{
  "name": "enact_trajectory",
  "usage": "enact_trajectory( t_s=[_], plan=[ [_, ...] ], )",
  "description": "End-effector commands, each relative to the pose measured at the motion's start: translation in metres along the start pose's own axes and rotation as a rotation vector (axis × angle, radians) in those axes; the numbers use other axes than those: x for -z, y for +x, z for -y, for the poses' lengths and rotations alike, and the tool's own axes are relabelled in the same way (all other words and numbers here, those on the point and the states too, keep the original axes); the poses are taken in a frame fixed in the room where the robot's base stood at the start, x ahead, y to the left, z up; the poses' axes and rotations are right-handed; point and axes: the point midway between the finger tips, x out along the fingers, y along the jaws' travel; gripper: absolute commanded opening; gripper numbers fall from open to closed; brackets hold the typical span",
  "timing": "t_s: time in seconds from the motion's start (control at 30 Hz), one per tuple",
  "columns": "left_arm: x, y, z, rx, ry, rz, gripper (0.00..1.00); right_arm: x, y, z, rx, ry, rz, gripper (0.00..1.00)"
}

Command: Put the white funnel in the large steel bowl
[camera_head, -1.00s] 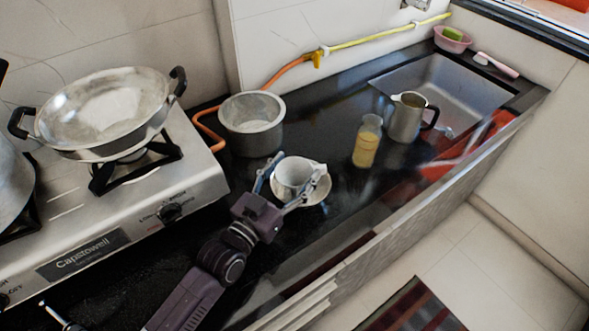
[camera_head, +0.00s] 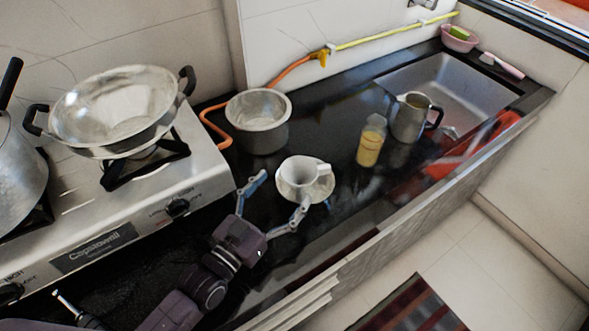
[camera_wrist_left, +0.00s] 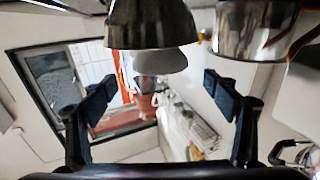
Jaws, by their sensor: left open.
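The white funnel (camera_head: 305,178), cup-like with a side handle and a wide saucer-like base, stands upright on the black counter. My left gripper (camera_head: 280,194) is open and empty, just short of the funnel on its near left side. A deep round steel vessel (camera_head: 258,135) stands on the counter behind the funnel. A wider steel bowl (camera_head: 115,110) with two black handles sits on the stove. Which one is the large bowl is uncertain. My right gripper is out of view.
A small bottle (camera_head: 369,148) with yellow contents and a steel jug (camera_head: 411,118) stand right of the funnel, before the sink (camera_head: 455,85). An orange hose (camera_head: 215,130) runs behind the deep vessel. The stove (camera_head: 130,225) fills the left. Bare counter lies between funnel and bottle.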

Motion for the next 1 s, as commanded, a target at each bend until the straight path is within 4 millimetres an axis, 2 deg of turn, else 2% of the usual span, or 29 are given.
enact_trajectory(
  t_s=[0.1,0.3,1.0],
  plan=[
    [0.001,-0.024,0.0,-0.001,0.0,0.004,0.8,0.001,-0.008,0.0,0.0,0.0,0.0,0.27],
    [0.001,-0.044,0.0,0.0,0.0,0.0,0.8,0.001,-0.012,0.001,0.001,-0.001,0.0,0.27],
    [0.005,-0.047,0.0,0.0,0.0,-0.002,0.8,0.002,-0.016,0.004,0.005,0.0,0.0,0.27]
  ],
)
